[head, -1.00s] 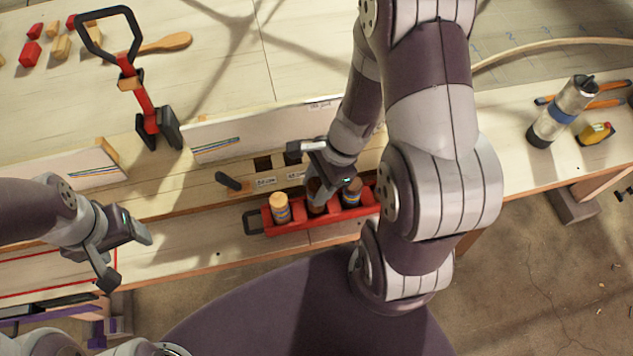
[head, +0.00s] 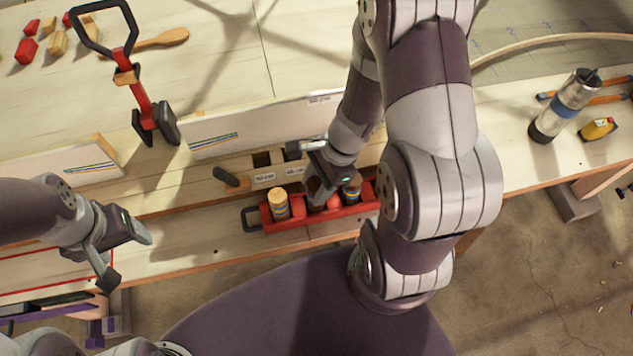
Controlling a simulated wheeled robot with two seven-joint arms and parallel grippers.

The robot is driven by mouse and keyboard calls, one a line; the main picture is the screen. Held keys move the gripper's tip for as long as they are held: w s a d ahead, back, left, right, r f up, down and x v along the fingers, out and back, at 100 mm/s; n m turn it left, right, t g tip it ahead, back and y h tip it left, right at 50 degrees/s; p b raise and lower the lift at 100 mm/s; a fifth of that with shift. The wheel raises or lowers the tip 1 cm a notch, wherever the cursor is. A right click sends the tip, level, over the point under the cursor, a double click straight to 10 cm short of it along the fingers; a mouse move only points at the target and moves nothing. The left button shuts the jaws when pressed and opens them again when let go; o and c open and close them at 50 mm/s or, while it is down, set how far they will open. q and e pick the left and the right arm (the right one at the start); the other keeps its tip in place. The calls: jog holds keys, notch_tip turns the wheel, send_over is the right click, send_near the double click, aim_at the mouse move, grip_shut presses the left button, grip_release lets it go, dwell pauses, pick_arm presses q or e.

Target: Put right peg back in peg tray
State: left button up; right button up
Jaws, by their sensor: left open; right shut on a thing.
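The red peg tray (head: 300,221) lies on the near ledge of the bench. A light-topped peg with coloured bands (head: 279,205) stands upright in its left part. My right gripper (head: 314,178) is low over the tray's middle, shut on a peg that I take for the right peg. The gripper mostly hides this peg, and I cannot tell whether it touches the tray floor. My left gripper (head: 129,257) is open and empty, left of the tray.
Behind the tray is a wooden rail with labelled square holes (head: 262,160) and a dark handle (head: 231,180). White boards (head: 255,127), a red clamp (head: 140,95) and wooden blocks stand behind. A metal flask (head: 563,106) and yellow tape measure (head: 598,129) are at right.

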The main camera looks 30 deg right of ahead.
jog(key=shift+f+b, duration=0.6)
jog(key=shift+f, duration=0.1)
jog(key=o, duration=1.3)
jog(key=shift+r, duration=0.1)
jog(key=shift+c, duration=0.2)
notch_tip(320, 180, up, 9)
jog(key=p, duration=0.9)
jog(key=shift+r, duration=0.1)
